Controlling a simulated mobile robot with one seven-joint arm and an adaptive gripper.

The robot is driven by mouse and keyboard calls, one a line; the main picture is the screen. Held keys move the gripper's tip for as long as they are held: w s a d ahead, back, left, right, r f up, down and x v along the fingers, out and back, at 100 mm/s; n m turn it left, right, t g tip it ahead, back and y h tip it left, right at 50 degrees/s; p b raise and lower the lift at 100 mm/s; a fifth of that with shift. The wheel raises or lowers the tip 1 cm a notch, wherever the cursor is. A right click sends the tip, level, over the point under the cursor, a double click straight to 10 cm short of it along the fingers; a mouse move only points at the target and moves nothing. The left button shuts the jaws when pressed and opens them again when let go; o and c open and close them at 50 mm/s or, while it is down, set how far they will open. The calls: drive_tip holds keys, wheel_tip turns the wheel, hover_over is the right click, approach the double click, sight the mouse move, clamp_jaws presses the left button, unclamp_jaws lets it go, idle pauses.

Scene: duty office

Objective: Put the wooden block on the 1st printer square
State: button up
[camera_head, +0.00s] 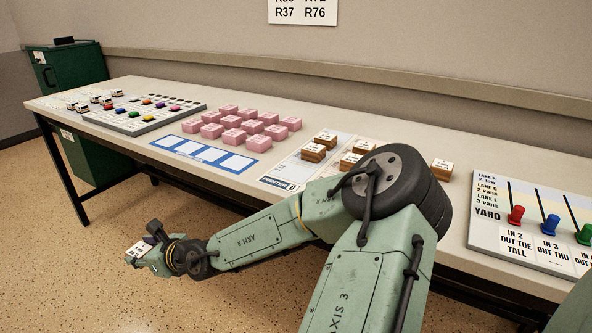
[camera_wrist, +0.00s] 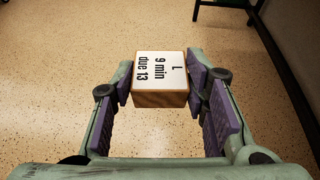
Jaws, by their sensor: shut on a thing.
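My gripper (camera_head: 146,252) is shut on a wooden block (camera_wrist: 160,97), out in front of the table and above the floor. The block's white top reads "L, 9 min, due 13" in the wrist view; its pale top also shows in the head view (camera_head: 136,249). A purple-padded finger presses each side of it. A blue-bordered strip (camera_head: 206,152) with several empty white squares lies near the table's front edge. Right of it is a pale board (camera_head: 276,182) marked "PRINTER", with several wooden blocks (camera_head: 313,152) on it. My arm hides part of that board's surroundings.
Several pink blocks (camera_head: 233,136) stand behind the blue strip. A grid board (camera_head: 140,121) with coloured pieces is at the left. A yard board (camera_head: 527,240) with coloured pegs is at the right. The table's front edge (camera_head: 118,149) lies between my gripper and the tabletop.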

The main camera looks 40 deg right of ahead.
drive_tip(key=s+d+r+n+y+p, duration=0.1)
drive_tip(key=s+d+r+p, duration=0.1)
drive_tip(key=s+d+r, duration=0.55)
drive_tip(key=s+d+r+p, duration=0.3)
drive_tip(key=s+d+r, duration=0.2)
drive_tip(key=d+r, duration=0.55)
drive_tip(key=s+d+r+m+h+p, duration=0.2)
drive_tip(key=s+d+r, duration=0.2)
drive_tip(key=s+d, duration=0.55)
drive_tip(key=p, duration=0.5)
hover_over(302, 174)
drive_tip(key=shift+s+a+f, duration=0.1)
drive_tip(key=shift+a+f, duration=0.1)
drive_tip(key=shift+f, duration=0.7)
drive_tip(key=shift+d+f, duration=0.1)
wheel_tip(302, 174, down, 3)
drive_tip(key=shift+r+t+p, duration=0.15)
drive_tip(key=shift+t+p, duration=0.15)
drive_tip(key=shift+p, duration=0.25)
drive_tip(key=shift+f, duration=0.4)
